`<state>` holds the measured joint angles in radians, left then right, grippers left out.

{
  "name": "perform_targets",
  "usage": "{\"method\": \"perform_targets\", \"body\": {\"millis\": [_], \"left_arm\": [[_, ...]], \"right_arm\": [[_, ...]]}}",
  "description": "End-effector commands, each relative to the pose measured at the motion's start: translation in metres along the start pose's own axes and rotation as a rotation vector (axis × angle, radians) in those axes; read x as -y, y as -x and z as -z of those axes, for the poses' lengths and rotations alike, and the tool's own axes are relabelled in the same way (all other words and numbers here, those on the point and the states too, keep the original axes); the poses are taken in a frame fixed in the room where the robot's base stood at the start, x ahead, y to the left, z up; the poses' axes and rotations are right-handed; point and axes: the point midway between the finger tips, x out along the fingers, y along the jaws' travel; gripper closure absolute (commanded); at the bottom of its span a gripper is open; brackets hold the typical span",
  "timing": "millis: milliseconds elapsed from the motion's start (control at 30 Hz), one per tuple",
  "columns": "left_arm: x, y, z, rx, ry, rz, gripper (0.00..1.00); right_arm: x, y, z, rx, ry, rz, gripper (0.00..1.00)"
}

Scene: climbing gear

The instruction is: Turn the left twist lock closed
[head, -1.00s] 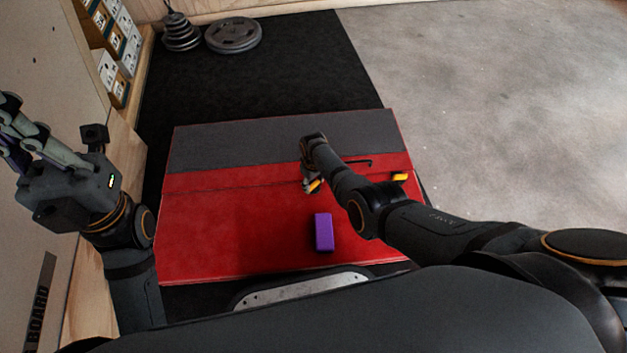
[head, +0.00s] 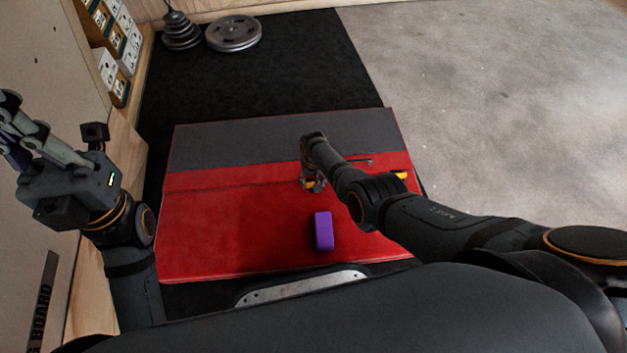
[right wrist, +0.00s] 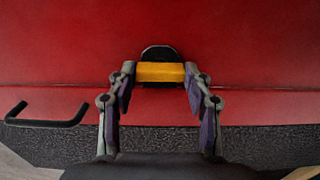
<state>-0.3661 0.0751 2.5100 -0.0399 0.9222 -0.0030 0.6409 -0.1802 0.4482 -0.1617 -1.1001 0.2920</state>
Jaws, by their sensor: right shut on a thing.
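The left twist lock has a yellow bar (head: 310,184) on the red front of a red and dark grey case or mat (head: 220,230). In the right wrist view the yellow bar (right wrist: 160,72) lies level across a round black base (right wrist: 158,50). My right gripper (head: 314,186) is shut on this bar, with a fingertip at each end of it. A second yellow lock (head: 400,175) sits farther right, partly behind my right arm. My left gripper (head: 14,130) is raised at the far left, away from the case; its fingertips are partly cut off.
A purple block (head: 324,231) lies on the red surface, near the front. A black bar handle (right wrist: 45,118) sticks out between the locks. Weight plates (head: 233,34) lie on the dark floor behind. A wooden wall stands close on the left.

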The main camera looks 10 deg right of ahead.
Motion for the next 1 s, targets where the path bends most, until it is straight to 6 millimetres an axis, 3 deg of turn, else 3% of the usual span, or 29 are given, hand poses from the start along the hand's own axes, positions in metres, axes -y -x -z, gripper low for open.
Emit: {"method": "perform_targets", "body": {"millis": [467, 500, 667, 1000], "left_arm": [[-0.0001, -0.0003, 0.0, 0.001, 0.0, 0.0, 1.0], [-0.0001, -0.0003, 0.0, 0.001, 0.0, -0.001, 1.0], [-0.0001, -0.0002, 0.0, 0.001, 0.0, -0.001, 1.0], [-0.0009, 0.0039, -0.0012, 0.005, 0.001, -0.003, 1.0]], "right_arm": [[-0.0013, -0.0022, -0.0047, 0.013, -0.015, -0.004, 0.81], [-0.0013, -0.0022, -0.0047, 0.014, -0.015, -0.004, 0.48], [-0.001, -0.0015, -0.0032, 0.009, -0.014, -0.003, 0.26], [-0.0002, 0.0002, -0.0011, 0.003, -0.013, -0.001, 0.26]]}}
